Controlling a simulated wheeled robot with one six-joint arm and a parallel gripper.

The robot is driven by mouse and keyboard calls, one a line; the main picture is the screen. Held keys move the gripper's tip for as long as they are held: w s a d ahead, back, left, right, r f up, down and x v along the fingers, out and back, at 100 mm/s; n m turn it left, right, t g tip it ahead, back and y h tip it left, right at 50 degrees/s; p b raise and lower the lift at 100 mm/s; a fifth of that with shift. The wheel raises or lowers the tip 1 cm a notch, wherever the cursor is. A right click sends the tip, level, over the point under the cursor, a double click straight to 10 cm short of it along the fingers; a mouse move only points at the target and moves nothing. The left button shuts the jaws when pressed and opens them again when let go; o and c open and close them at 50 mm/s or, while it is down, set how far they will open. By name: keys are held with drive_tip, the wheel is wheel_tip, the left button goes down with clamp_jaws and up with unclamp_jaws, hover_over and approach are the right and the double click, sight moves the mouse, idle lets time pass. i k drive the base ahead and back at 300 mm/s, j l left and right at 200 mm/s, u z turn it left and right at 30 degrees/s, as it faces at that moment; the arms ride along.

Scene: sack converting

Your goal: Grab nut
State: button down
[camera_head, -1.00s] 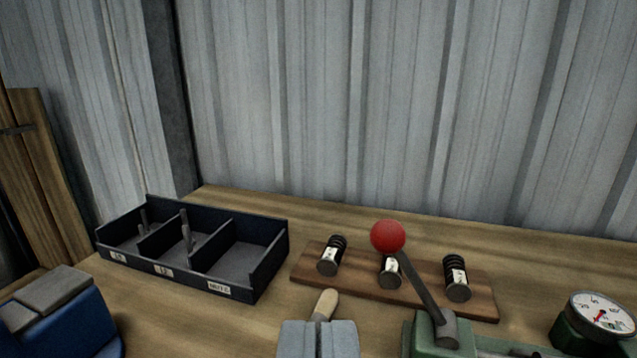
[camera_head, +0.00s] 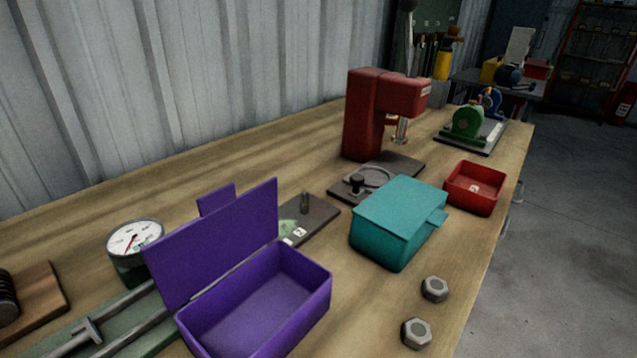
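Two grey hex nuts lie on the wooden workbench near its right edge. One nut (camera_head: 434,289) is farther back, just in front of the teal box. The other nut (camera_head: 416,333) is nearer, at the bottom of the picture. They lie apart from each other, with bare wood around them. My gripper is not in view now, so I cannot see whether it is open or shut.
An open purple box (camera_head: 259,301) stands left of the nuts, its lid raised. A closed teal box (camera_head: 399,221) and a red tray (camera_head: 473,188) stand behind them. A red press (camera_head: 383,112) and a dial gauge (camera_head: 134,246) are on the workbench (camera_head: 380,310).

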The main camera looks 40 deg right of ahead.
sight(416, 333)
drive_tip(key=z, duration=0.4)
drive_tip(key=k+j+z, duration=0.2)
drive_tip(key=k+z, duration=0.15)
drive_tip(key=k, duration=0.2)
drive_tip(key=k+z, duration=0.4)
drive_tip(key=k, duration=0.2)
